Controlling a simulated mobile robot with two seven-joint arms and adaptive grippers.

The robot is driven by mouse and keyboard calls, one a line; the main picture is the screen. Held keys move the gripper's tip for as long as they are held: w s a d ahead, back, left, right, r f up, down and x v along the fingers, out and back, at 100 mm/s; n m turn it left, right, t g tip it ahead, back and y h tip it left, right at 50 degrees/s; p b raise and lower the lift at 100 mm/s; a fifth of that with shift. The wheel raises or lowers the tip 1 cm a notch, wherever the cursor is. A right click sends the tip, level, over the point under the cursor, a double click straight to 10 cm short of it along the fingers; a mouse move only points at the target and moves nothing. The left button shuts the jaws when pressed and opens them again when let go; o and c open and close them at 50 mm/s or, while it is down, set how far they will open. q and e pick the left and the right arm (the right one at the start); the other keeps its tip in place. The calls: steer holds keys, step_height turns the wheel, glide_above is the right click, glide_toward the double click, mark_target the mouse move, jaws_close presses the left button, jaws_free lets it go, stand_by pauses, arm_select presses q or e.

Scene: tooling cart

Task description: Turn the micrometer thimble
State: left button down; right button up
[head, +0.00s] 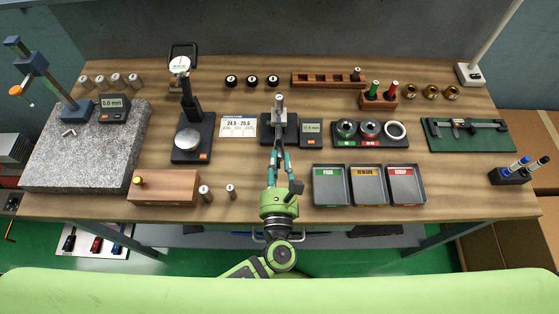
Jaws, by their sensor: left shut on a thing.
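The micrometer (280,105) stands upright on a dark base (292,129) near the middle of the bench. A small digital display (311,128) beside it appears to read about 21.6 mm. My left gripper (279,151) reaches up from the bench's front edge, with its teal fingers pointing at the micrometer. The fingers are close together and shut at the micrometer's lower, near part, where the thimble seems to be. The fingers partly cover the thimble, so the exact contact is hidden. My right gripper is not in view.
Three labelled trays (329,199) sit close to the right of my left gripper. A dial gauge stand (190,152) and a tolerance card (238,125) are to the left. A granite plate (75,170) fills the left end.

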arm_select(q)
steer(key=shift+a+f, duration=0.2)
steer(key=shift+f, duration=0.1)
steer(key=c, duration=1.3)
jaws_free()
steer(key=shift+a+r, duration=0.1)
steer(key=shift+r, duration=0.1)
steer(key=s, duration=1.2)
